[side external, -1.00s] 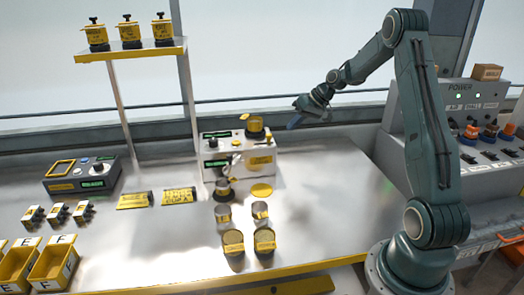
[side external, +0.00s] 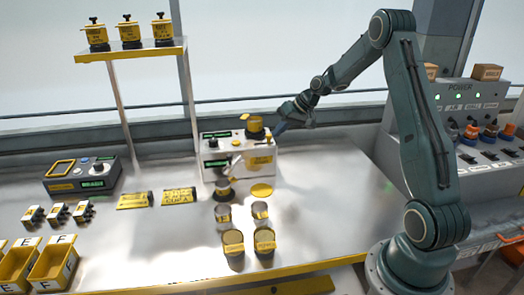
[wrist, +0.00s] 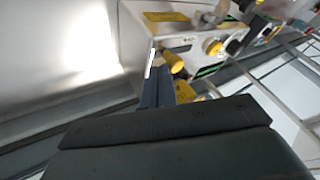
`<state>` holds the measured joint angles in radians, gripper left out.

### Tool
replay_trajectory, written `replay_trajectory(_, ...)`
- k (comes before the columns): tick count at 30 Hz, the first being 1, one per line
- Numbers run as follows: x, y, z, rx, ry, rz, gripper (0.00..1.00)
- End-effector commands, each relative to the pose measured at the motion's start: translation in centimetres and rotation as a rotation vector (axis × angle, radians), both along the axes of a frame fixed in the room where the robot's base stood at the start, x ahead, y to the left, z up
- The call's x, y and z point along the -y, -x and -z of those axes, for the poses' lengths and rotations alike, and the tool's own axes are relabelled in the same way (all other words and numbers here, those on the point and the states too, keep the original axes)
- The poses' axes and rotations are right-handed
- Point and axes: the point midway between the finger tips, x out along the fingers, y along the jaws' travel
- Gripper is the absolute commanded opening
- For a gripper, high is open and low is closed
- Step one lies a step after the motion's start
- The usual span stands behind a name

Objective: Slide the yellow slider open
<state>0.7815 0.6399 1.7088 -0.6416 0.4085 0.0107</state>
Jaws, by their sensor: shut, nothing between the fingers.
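The seeder is a white box (side external: 236,160) near the back middle of the bench, with a yellow hopper (side external: 255,127) on top. In the wrist view its white housing (wrist: 140,25) carries a yellow knob (wrist: 173,62) beside a narrow slot, which looks like the yellow slider. My gripper (side external: 280,129) is shut and empty, just right of the hopper. In the wrist view its dark fingers (wrist: 155,88) point toward the knob, very close to it; I cannot tell whether they touch.
A power console (side external: 470,125) is at the right. A shelf (side external: 130,50) with yellow canisters is at back left. The bench right of the seeder is clear.

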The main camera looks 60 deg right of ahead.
Motion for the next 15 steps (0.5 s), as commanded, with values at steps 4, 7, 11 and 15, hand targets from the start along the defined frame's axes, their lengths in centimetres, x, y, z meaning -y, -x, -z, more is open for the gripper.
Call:
replay_trajectory(4,-1.1,-1.1,0.0,0.001,0.000,-0.004,0.00)
replay_trajectory(7,-2.0,-2.0,0.0,0.000,0.000,-0.005,0.00)
replay_trajectory(11,-2.9,-2.8,0.0,0.000,-0.001,-0.003,0.00)
replay_trajectory(15,-3.0,-3.0,0.0,0.001,-0.001,-0.003,0.00)
